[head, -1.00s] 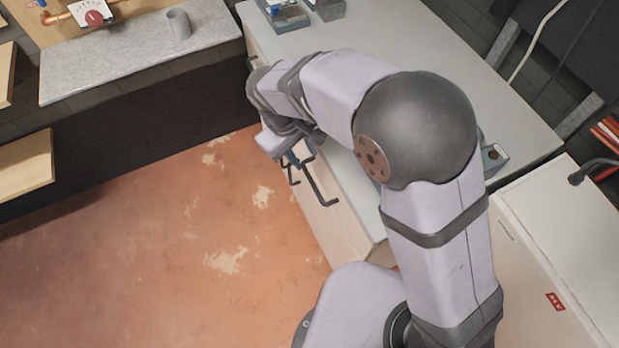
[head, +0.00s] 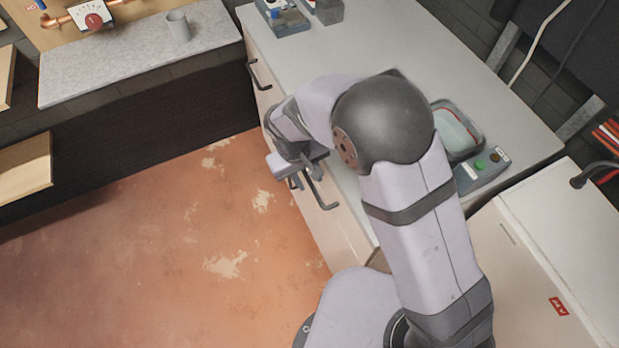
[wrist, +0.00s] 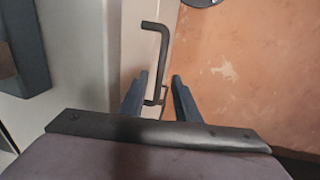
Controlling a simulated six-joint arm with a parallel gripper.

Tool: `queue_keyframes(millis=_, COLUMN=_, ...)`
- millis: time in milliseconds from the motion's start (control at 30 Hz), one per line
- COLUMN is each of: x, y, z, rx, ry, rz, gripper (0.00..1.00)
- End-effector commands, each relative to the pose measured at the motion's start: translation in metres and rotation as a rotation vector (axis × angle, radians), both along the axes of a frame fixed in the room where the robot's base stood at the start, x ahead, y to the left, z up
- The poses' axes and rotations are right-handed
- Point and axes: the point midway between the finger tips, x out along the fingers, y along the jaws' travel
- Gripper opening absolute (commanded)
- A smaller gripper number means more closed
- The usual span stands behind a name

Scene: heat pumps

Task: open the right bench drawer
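The right bench drawer's front (head: 335,222) is on the bench side facing the floor. Its dark bar handle (head: 325,199) shows just below my gripper (head: 297,180) in the head view. In the wrist view the handle (wrist: 160,50) runs up from between my fingers. My gripper (wrist: 159,92) is open, with one finger on each side of the handle's near end. I see a gap on both sides, and the handle does not look clamped. The drawer appears shut, though my arm hides part of its front.
The grey bench top (head: 350,50) holds a tray (head: 457,130) and a button box (head: 482,168) at right. Another handle (head: 257,76) is farther along the bench. A stone shelf (head: 140,55) stands at left. The reddish floor (head: 170,260) before the bench is clear.

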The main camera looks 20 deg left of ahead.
Motion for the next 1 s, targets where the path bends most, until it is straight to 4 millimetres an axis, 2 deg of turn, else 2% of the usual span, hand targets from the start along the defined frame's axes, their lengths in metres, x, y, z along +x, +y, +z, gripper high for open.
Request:
queue_keyframes(millis=200, x=0.002, y=-0.003, z=-0.016, rx=-0.002, ry=0.0, rz=0.002, gripper=0.29)
queue_keyframes(millis=500, x=0.003, y=-0.002, z=-0.018, rx=0.001, ry=-0.001, rz=0.001, gripper=0.29)
queue_keyframes(millis=533, x=0.003, y=-0.002, z=-0.018, rx=0.001, ry=-0.001, rz=0.001, gripper=0.27)
queue_keyframes(millis=633, x=0.003, y=-0.002, z=-0.018, rx=0.001, ry=-0.001, rz=0.001, gripper=0.03)
queue_keyframes(millis=667, x=0.003, y=-0.002, z=-0.018, rx=0.001, ry=-0.001, rz=0.001, gripper=0.0)
queue_keyframes(millis=1000, x=-0.001, y=0.002, z=-0.018, rx=0.0, ry=0.0, rz=0.002, gripper=0.0)
